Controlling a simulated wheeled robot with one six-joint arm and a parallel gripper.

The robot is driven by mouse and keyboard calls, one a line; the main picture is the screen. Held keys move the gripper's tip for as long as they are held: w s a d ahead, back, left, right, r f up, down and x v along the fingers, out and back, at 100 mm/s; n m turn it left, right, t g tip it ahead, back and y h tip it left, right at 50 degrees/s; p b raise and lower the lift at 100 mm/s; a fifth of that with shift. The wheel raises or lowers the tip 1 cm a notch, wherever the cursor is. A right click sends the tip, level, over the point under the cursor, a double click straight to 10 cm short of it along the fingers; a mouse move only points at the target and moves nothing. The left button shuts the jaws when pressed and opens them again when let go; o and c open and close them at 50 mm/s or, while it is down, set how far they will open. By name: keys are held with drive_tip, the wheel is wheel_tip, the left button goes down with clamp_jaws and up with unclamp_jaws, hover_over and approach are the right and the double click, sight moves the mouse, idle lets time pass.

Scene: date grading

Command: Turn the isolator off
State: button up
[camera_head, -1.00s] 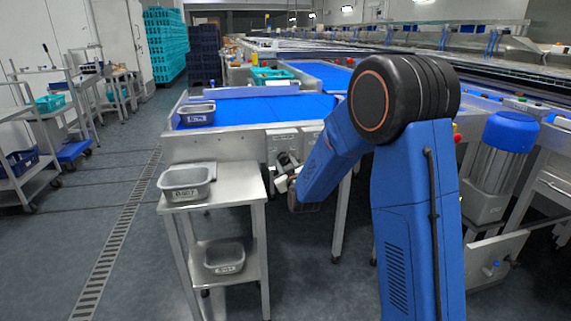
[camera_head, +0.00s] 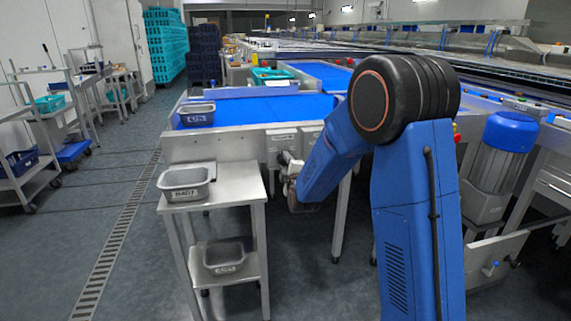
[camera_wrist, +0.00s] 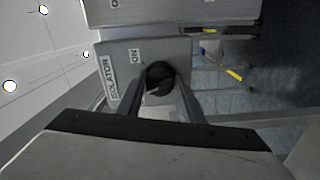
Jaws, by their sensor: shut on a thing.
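The isolator is a grey box (camera_head: 281,137) on the front of the blue-belted table in the head view. In the wrist view its face (camera_wrist: 118,60) shows sideways, with an ISOLATOR label and an ON label beside a round black knob (camera_wrist: 160,76). A pale mark shows on the knob's lower edge. My gripper (camera_wrist: 161,92) has its two fingers on either side of the knob, shut on it. In the head view my gripper (camera_head: 288,170) is at the box front, and the knob is hidden there.
A steel stand (camera_head: 235,185) with a grey tub (camera_head: 184,184) on top and another tub (camera_head: 224,259) below stands just left of my gripper. A second grey box (camera_head: 310,133) sits right of the isolator. Open floor lies farther left.

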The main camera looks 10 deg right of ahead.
drive_tip(key=shift+f+n, duration=0.1)
drive_tip(key=shift+n, duration=2.2)
drive_tip(key=o, duration=1.1)
drive_tip(key=shift+a, duration=0.1)
drive_tip(key=shift+c, duration=0.2)
